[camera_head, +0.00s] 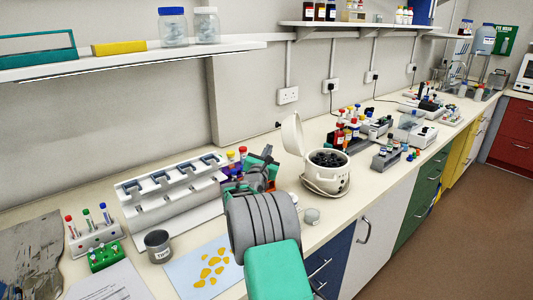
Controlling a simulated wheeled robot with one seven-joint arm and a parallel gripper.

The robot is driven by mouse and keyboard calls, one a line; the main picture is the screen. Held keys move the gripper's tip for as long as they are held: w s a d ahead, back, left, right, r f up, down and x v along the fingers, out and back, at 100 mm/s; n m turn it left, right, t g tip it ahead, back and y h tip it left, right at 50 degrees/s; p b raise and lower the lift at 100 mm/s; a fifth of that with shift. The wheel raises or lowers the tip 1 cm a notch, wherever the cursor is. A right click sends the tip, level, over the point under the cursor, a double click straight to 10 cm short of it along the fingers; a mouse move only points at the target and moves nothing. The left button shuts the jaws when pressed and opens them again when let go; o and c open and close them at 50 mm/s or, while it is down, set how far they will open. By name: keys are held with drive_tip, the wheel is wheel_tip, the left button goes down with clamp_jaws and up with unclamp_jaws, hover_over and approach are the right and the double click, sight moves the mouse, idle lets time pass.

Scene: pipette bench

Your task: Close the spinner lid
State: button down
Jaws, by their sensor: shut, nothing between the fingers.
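The spinner (326,183) is a small round white machine on the bench, right of the picture's middle. Its lid (292,134) stands up, open, on the left rear side. The dark rotor (328,158) shows inside the bowl. My gripper (266,168) is to the left of the spinner, apart from it and lower than the raised lid in the picture. It is shut and empty. My own grey and teal arm partly hides it, so the fingertips are hard to make out.
A white pipette stand (170,205) is left of my arm. A metal cup (158,246) and a blue sheet with yellow shapes (190,276) lie nearer. Tube racks (350,135) stand behind the spinner. A small round dish (312,216) sits in front. A shelf (130,60) overhangs the left.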

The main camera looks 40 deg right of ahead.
sight(289, 135)
drive_tip(key=w+d+r+p, duration=0.2)
drive_tip(key=d+r, duration=0.2)
drive_tip(key=shift+w+d+r, duration=0.15)
drive_tip(key=shift+w+d, duration=0.1)
drive_tip(key=shift+r, duration=0.1)
